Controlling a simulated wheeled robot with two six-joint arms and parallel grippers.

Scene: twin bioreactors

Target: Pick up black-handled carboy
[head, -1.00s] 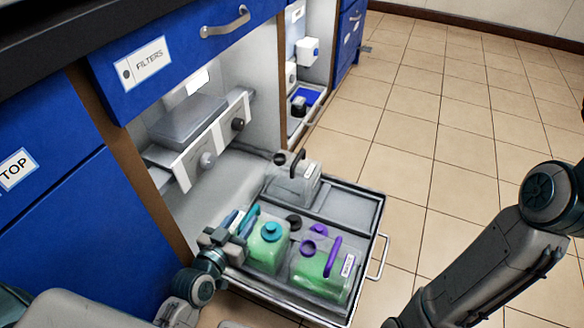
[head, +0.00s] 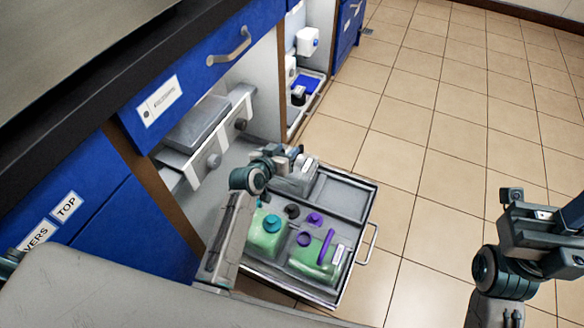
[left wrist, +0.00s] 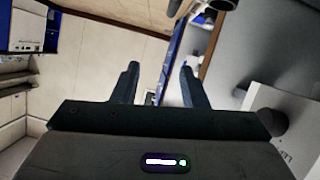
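The black-handled carboy (head: 297,182) is a clear, greyish container at the back left of the pulled-out tray (head: 343,200). My left gripper (head: 300,160) is over it in the head view and hides its top and handle. In the left wrist view the two fingers of this gripper (left wrist: 160,85) are apart with nothing between them. A dark rounded part shows at the top edge there; I cannot tell what it is. My right gripper (head: 535,215) is at the right, over the floor, away from the tray; its finger opening is unclear.
A teal-capped carboy (head: 267,235) and a purple-handled carboy (head: 318,255), both with green liquid, stand in the tray's front part. Loose black and purple caps lie near them. The blue cabinet (head: 205,75) is at left. The tiled floor (head: 430,130) at right is clear.

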